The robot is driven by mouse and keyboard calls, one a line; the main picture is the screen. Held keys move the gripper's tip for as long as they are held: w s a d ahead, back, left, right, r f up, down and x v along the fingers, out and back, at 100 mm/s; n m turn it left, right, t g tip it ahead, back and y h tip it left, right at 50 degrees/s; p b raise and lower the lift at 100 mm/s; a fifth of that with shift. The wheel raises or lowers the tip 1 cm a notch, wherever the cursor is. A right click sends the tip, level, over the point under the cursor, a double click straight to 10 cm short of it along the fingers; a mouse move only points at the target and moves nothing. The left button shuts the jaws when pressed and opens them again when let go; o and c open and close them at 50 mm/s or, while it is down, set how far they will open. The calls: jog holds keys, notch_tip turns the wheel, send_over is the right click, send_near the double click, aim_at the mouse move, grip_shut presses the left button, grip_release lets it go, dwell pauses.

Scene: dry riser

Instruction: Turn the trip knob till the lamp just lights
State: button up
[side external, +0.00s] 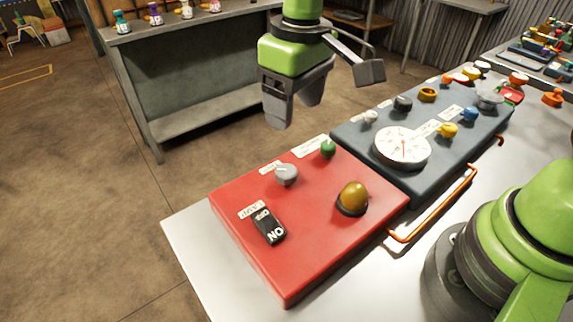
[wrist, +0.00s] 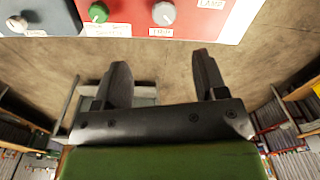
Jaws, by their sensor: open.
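A red panel (side external: 320,215) lies on the pale bench and carries a grey knob (side external: 286,174), a green knob (side external: 328,148), an amber dome lamp (side external: 352,197) and a black ON/OFF rocker (side external: 268,227). The lamp looks dull and unlit. Labels by the knobs are too small to read surely; the grey one may be the trip knob. My gripper (side external: 293,112) hangs beyond the panel's far edge, above knob height, open and empty. In the wrist view, the grey knob (wrist: 163,13) and green knob (wrist: 98,12) lie at the top, beyond my open fingertips (wrist: 162,74).
A dark blue panel (side external: 350,133) with a white dial (side external: 402,147) and several knobs adjoins the red one. An orange handle (side external: 435,208) runs along its near side. A workbench (side external: 200,60) stands behind; the air above the red panel is free.

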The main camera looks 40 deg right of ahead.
aim_at(286, 170)
jog(key=f, duration=0.2)
jog(key=a+f, duration=0.1)
jog(key=shift+w+f+n, duration=0.1)
jog(key=shift+w+n, duration=0.15)
jog(key=shift+n, duration=0.05)
notch_tip(286, 170, down, 9)
jog(key=shift+f, duration=0.15)
jog(key=c, duration=0.9)
jog(key=shift+c, duration=0.2)
